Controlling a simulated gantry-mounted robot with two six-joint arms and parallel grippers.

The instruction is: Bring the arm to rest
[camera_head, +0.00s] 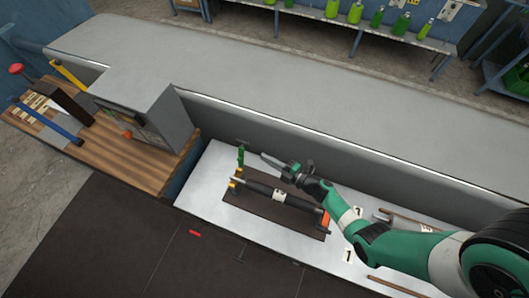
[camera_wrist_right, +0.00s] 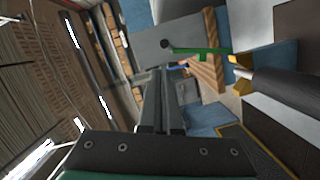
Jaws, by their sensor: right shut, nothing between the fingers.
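My right arm (camera_head: 400,247), green and black, reaches in from the lower right in the head view. Its gripper (camera_head: 265,157) is shut and empty, pointing left. It appears above the pale work surface near the far end of a dark roller (camera_head: 268,193). In the right wrist view the two dark fingers of the gripper (camera_wrist_right: 162,75) lie side by side with nothing between them. A small upright green piece (camera_head: 240,155) stands just left of the fingertips in the head view. I cannot tell the exact gap. My left gripper is not in view.
The roller lies over a brown mat (camera_head: 235,212) on the pale surface (camera_head: 195,187). A grey box (camera_head: 163,110) stands on a wooden bench (camera_head: 130,165) at left. Rods (camera_head: 395,287) and number cards (camera_head: 348,256) lie at right. A low grey wall (camera_head: 330,148) runs behind.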

